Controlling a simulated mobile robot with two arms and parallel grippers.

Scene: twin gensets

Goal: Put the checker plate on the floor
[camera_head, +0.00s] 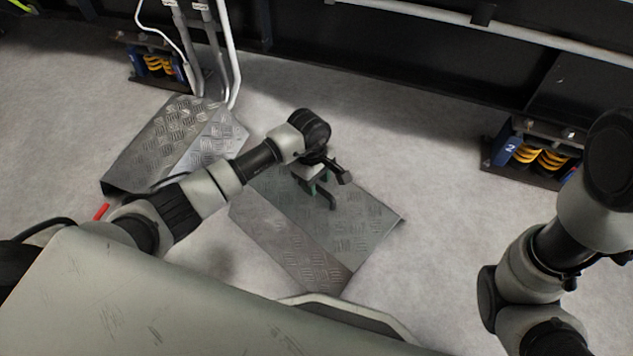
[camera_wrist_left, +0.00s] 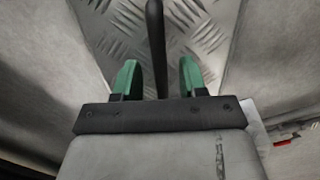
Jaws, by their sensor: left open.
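A bent grey checker plate (camera_head: 355,225) lies at the middle of the head view, on or close to the pale floor. Its raised tread pattern also fills the top middle of the left wrist view (camera_wrist_left: 208,28). My left gripper (camera_head: 322,190) is over the upper part of this plate, pointing down. Its green fingertips are apart in the left wrist view (camera_wrist_left: 159,75), with a dark upright bar between them. I cannot tell whether the fingers touch the plate. My right arm shows at the right, but its gripper is out of view.
A second checker plate (camera_head: 175,135) stands at the left by grey pipes (camera_head: 215,60). Blue mounts with yellow springs sit at the back left (camera_head: 158,66) and right (camera_head: 535,155). A dark frame (camera_head: 400,65) runs along the back. Bare floor (camera_head: 440,170) lies right of the middle plate.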

